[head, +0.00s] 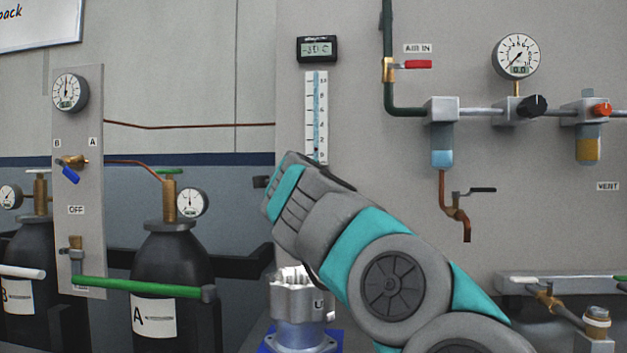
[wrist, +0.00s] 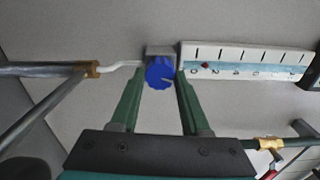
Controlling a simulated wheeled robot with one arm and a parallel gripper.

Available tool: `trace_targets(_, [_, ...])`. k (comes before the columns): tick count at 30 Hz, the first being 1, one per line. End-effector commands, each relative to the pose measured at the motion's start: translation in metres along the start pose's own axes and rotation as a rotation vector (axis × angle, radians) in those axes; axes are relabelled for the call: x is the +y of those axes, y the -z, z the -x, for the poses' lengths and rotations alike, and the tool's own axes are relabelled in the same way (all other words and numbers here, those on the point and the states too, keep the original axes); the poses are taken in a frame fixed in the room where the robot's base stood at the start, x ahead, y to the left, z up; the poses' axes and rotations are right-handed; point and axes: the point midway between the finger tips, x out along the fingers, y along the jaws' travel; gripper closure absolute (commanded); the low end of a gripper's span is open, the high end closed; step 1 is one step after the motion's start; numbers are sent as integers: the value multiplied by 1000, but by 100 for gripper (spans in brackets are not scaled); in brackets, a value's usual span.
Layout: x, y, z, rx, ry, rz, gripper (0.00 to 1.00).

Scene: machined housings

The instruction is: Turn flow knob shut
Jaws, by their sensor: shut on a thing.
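The blue flow knob (wrist: 160,72) sits at the low end of the flow meter in the wrist view, on a small grey block. My gripper (wrist: 161,80) has its two green fingers on either side of the knob, shut on it. A pale mark shows on the knob's face. The flow meter scale (wrist: 248,60) lies to the right of the knob, with a small red float between 0 and 2. In the head view the flow meter (head: 316,112) stands upright on the wall, and my arm hides the knob and fingertips.
In the wrist view a brass fitting (wrist: 92,68) and a pale tube lie left of the knob. In the head view, a pale housing (head: 297,300) stands below my arm, gas cylinders (head: 172,270) at left, and a regulator line with a black knob (head: 532,106) at right.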

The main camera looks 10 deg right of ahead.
Motion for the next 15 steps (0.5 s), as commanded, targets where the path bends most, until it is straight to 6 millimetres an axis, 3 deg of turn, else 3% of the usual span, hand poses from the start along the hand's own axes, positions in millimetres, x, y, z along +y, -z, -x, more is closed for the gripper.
trace_targets(15, [1, -1, 0, -2, -2, 305, 100])
